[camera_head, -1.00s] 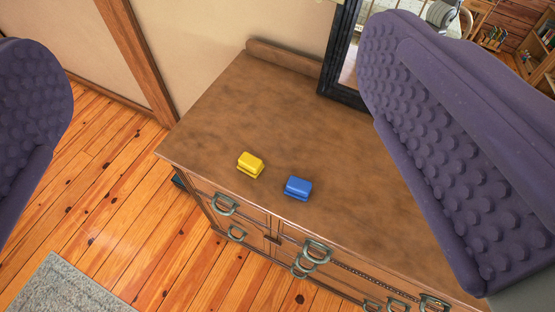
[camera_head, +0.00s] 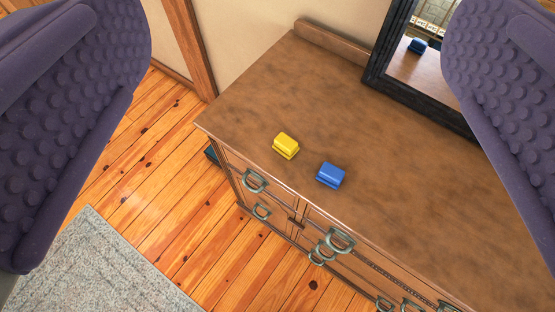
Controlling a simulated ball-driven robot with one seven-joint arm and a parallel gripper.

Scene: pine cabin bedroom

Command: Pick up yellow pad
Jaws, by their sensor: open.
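The yellow pad (camera_head: 286,146) is a small block lying on the brown top of a wooden dresser (camera_head: 300,85), near its front edge. A similar blue block (camera_head: 330,175) lies just to its right and a little nearer the front, apart from it. My gripper (camera_head: 295,150) is open, with its two purple studded fingers wide apart at the left and right sides of the view. The yellow pad shows between them, some way beyond the fingers, and nothing is held.
A black-framed mirror (camera_head: 410,92) stands at the back of the dresser and reflects a blue block. The dresser front has several drawer handles (camera_head: 255,181). The dresser top around the pad is mostly clear. A grey rug (camera_head: 95,270) lies on the plank floor.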

